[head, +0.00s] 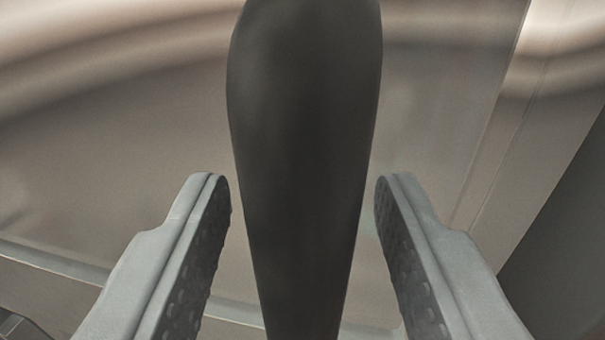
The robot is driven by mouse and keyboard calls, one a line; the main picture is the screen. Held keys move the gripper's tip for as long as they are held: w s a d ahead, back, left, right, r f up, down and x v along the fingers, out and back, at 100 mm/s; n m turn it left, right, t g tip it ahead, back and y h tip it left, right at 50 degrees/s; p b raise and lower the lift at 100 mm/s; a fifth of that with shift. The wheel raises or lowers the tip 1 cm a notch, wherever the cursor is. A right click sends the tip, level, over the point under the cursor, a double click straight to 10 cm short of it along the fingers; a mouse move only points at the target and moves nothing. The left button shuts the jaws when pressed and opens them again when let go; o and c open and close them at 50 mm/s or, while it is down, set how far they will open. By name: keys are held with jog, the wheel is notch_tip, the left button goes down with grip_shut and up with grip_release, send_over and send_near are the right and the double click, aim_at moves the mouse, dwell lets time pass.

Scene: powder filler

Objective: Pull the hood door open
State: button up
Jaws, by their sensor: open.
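A dark grey upright handle (305,130) fills the middle of the view and runs out of it at the top and bottom. Behind it is a brownish, shiny, reflective panel (120,150), which looks like the hood door. My gripper (303,190) is open, with one grey finger on each side of the handle. A narrow gap shows between the left finger's tip and the handle, and another between the right finger's tip and the handle. The handle's mounts and ends are not in view.
A straight vertical frame edge (500,130) runs down the right side of the panel. A dark area (560,250) lies at the lower right. A pale ledge or rail (50,265) crosses the lower left.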

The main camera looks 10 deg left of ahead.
jog(key=shift+w, duration=0.15)
jog(key=shift+c, duration=0.2)
grip_shut()
jog(key=shift+s, duration=0.2)
